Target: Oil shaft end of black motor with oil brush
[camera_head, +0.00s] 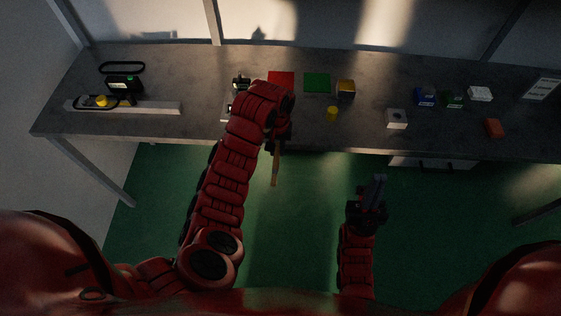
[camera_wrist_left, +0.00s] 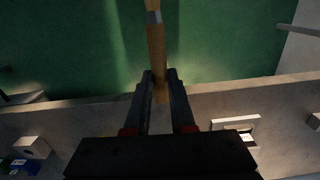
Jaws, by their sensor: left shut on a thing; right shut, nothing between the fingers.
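My left gripper (camera_head: 276,143) is shut on the oil brush (camera_head: 275,168), held in front of the bench's front edge over the green floor. In the left wrist view the brush (camera_wrist_left: 155,45) shows a wooden handle between the fingers and a grey metal band near the top edge; its tip is out of view. A small dark item (camera_head: 241,82) stands on the bench behind my left arm; I cannot tell if it is the black motor. My right gripper (camera_head: 375,187) is shut and empty, in front of the bench and apart from it.
The grey bench (camera_head: 210,66) holds a red mat (camera_head: 281,78), a green mat (camera_head: 317,82), a yellow cylinder (camera_head: 332,113) and several small boxes at right. A black device (camera_head: 124,84) and a pale rail (camera_head: 150,107) are at left. My left arm hides part of the bench's middle.

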